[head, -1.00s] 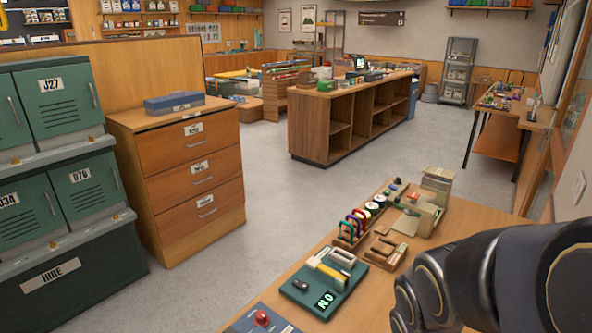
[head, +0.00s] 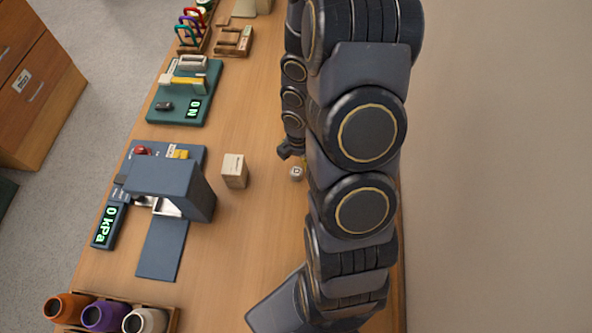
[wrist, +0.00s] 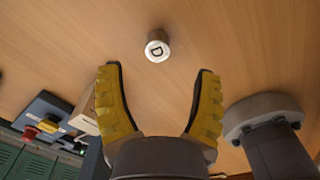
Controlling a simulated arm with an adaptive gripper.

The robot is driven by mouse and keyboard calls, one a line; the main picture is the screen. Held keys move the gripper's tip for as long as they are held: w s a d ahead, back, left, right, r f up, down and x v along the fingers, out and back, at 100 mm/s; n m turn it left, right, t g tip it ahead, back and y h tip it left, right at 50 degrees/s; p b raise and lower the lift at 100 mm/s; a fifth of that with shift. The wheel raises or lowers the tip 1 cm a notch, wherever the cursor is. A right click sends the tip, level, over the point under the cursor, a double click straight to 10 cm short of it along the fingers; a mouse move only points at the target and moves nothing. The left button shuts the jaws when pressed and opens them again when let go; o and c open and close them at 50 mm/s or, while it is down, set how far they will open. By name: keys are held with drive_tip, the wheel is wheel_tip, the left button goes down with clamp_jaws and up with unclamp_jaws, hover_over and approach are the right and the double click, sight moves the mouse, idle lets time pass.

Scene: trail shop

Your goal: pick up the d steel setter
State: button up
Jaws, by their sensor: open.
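The d steel setter (wrist: 157,47) is a small short steel cylinder with a "D" on its pale top face. It stands on the wooden bench (wrist: 250,60). My gripper (wrist: 158,72) has two yellow-padded fingers spread wide, with nothing between them. In the wrist view the setter lies just beyond the fingertips, about midway between them, and appears apart from both. In the head view the setter (head: 296,173) stands near my arm, which hides most of the gripper.
A beige block (head: 235,171) stands left of the setter. Left of it is a blue press-like device with a "0 kPa" display (head: 104,226). A green board (head: 185,105) lies farther up the bench, and several jars (head: 102,315) stand at the lower left. A wall borders the right.

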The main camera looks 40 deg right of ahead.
sight(296, 171)
drive_tip(key=shift+w+a+f, duration=0.1)
drive_tip(key=shift+w+f, duration=0.05)
drive_tip(key=shift+f, duration=2.75)
clamp_jaws()
